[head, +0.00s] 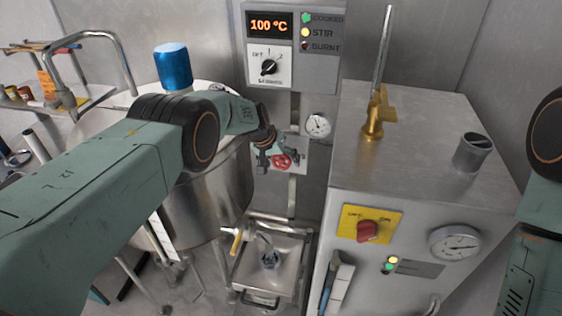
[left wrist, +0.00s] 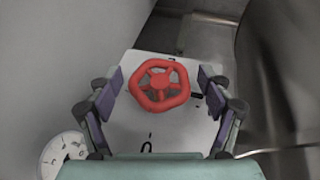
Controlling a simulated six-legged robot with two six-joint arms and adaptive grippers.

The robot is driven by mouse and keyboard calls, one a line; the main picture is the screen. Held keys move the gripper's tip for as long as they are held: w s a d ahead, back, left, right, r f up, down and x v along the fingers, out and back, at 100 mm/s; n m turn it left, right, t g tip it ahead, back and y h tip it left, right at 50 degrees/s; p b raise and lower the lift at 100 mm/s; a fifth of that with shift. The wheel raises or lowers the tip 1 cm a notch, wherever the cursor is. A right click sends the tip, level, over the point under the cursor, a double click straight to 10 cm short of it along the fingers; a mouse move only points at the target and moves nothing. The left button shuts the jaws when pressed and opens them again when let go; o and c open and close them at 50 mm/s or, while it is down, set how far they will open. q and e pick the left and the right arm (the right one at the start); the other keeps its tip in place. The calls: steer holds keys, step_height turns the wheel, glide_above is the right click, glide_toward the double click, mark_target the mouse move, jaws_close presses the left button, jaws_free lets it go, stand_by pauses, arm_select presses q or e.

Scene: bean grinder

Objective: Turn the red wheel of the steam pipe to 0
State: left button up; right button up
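The red wheel (head: 281,162) sits on the steam pipe's pale plate against the back wall. My left gripper (head: 277,157) is right at it in the head view. In the left wrist view the red wheel (left wrist: 159,85) lies between the two open fingers (left wrist: 158,92), with a gap on each side. The white plate (left wrist: 160,130) behind it carries dark marks, one like a 0 below the wheel. I cannot tell where the wheel points. My right gripper is out of view; only part of my right arm shows at the right edge.
A round gauge (head: 318,125) is just right of the wheel. A large metal kettle (head: 215,205) stands to the left. A control box (head: 290,45) reading 100 °C hangs above. A steel cabinet (head: 415,180) with a brass lever (head: 378,115) stands at right.

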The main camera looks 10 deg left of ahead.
arm_select(q)
steer(key=shift+s+r, duration=0.25)
steer(key=c, duration=1.1)
steer(key=shift+w+f+y+b, duration=0.15)
steer(key=shift+y+b, duration=0.25)
steer(key=shift+b, duration=0.4)
steer(key=shift+y+b, duration=0.3)
steer(key=o, duration=1.2)
steer(key=shift+w, duration=0.1)
steer(key=shift+s+r, duration=0.2)
